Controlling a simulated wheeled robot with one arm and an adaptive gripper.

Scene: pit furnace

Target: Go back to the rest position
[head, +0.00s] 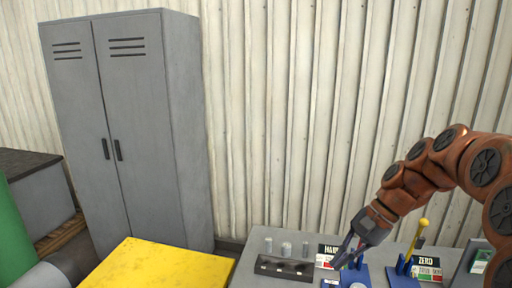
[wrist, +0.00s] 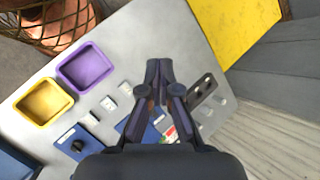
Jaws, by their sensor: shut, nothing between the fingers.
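My gripper (head: 349,252) is at the end of my orange arm, above the grey bench (head: 246,272) at the lower right of the head view. In the wrist view my gripper (wrist: 159,68) has its fingertips together, with nothing held between them. Below it is a blue device (wrist: 152,134), partly hidden by the fingers.
A dark block with holes (head: 284,267) and a yellow-handled lever (head: 416,241) on a blue base stand on the bench. The wrist view shows a purple tray (wrist: 86,66) and a yellow tray (wrist: 42,101). A yellow surface (head: 163,268) and grey locker (head: 130,140) are to the left.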

